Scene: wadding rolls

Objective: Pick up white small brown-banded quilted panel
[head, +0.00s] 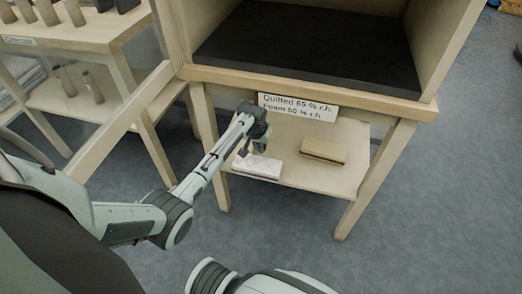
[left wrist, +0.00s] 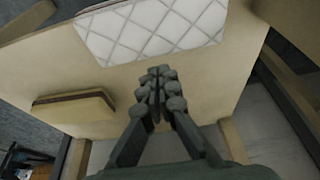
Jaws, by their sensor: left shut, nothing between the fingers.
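The white quilted panel (head: 257,167) lies flat on the left front of the low shelf under the cabinet. A dark band shows along its front edge. In the left wrist view the panel (left wrist: 150,30) fills the top middle, with a diamond stitch pattern. My left gripper (head: 245,150) is above the shelf near the panel's far left side. In the left wrist view my left gripper (left wrist: 160,85) is shut and empty, and its fingertips appear over bare shelf, apart from the panel in the picture. My right gripper is not in view.
A sign (head: 297,107) hangs from the cabinet edge above. A wooden rack (head: 75,100) with several rolls stands at the left. The shelf's legs stand on blue-grey floor.

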